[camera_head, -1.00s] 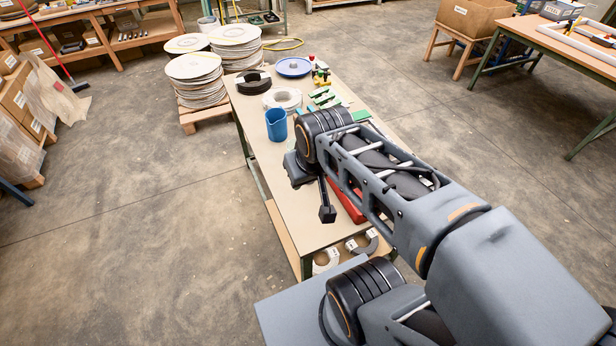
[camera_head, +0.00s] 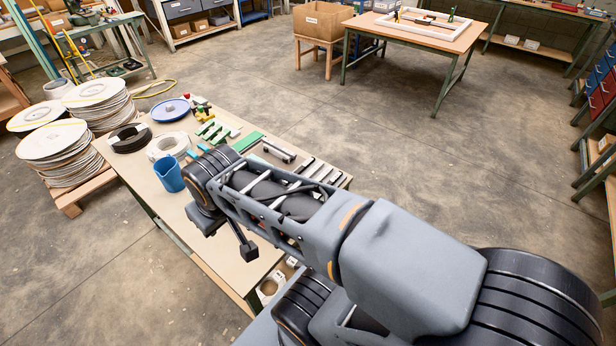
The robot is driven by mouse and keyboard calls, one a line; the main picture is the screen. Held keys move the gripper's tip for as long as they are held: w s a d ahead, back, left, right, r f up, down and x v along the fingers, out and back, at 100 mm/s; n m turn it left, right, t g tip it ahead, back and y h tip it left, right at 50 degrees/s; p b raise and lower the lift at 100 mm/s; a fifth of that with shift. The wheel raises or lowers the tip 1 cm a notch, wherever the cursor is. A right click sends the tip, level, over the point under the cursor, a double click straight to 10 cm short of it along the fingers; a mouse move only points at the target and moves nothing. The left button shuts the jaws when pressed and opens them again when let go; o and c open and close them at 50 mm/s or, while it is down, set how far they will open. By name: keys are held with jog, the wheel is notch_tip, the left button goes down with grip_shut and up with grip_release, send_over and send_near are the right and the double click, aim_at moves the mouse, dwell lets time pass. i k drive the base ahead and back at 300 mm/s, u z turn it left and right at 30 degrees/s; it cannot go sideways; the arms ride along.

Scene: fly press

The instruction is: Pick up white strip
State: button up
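I cannot pick out a separate white strip with certainty. A white rectangular frame of strips (camera_head: 420,37) lies on the far wooden table at the upper right, with small coloured items in and on it. My gripper (camera_head: 248,251) hangs over the near edge of the closer workbench, far from that frame. Only one dark finger-like part of it shows clearly. The rest is hidden behind my arm, so its opening cannot be seen.
The closer workbench (camera_head: 225,262) carries a blue jug (camera_head: 169,174), a black coil (camera_head: 129,137), a white coil (camera_head: 168,146), a blue disc (camera_head: 170,110), green pieces and several bars. Stacked reels (camera_head: 57,152) stand left. A cardboard box (camera_head: 322,22) stands beside the far table. Open floor lies between the tables.

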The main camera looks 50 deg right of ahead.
aim_at(329, 171)
jog(key=z, duration=0.15)
jog(key=k, duration=0.25)
jog(key=z, duration=1.3)
